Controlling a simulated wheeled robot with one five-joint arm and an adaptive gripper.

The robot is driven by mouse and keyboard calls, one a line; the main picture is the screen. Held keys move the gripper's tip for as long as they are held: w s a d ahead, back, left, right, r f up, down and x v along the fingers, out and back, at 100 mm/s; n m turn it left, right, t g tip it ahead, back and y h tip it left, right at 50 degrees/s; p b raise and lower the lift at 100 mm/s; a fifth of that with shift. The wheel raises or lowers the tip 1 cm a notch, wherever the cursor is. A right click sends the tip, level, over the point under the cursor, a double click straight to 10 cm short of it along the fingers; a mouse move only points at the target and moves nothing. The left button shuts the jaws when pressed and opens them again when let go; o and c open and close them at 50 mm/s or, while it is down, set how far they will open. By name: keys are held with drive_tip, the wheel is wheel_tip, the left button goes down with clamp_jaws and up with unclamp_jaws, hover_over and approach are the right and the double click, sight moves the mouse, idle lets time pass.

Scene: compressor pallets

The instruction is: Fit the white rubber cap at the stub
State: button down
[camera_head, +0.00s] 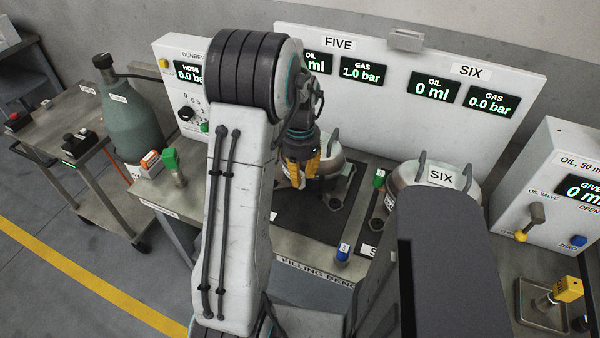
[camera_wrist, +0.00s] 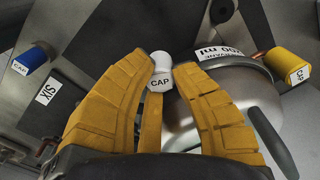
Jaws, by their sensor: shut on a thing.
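In the wrist view the white cap (camera_wrist: 161,74), with a tag reading CAP, sits between the tips of my gripper's yellow fingers (camera_wrist: 161,72). My gripper is shut on it. Just below and right of it in that view is a silver compressor (camera_wrist: 206,104) with an ml label. In the head view my gripper (camera_head: 298,181) points down at the front left of the compressor (camera_head: 337,172) below panel FIVE. The cap is too small to make out there. I cannot make out the stub, or whether the cap touches it.
Compressor SIX (camera_head: 440,176) stands to the right. A blue-topped piece (camera_head: 343,251) is at the bench's front edge, and a green-topped piece (camera_head: 379,179) stands between the compressors. A gas bottle (camera_head: 129,125) is at left, an oil station (camera_head: 570,180) at right.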

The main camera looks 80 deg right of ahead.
drive_tip(key=shift+f, duration=0.25)
drive_tip(key=c, duration=1.1)
unclamp_jaws()
wheel_tip(320, 180, up, 12)
idle(0.3)
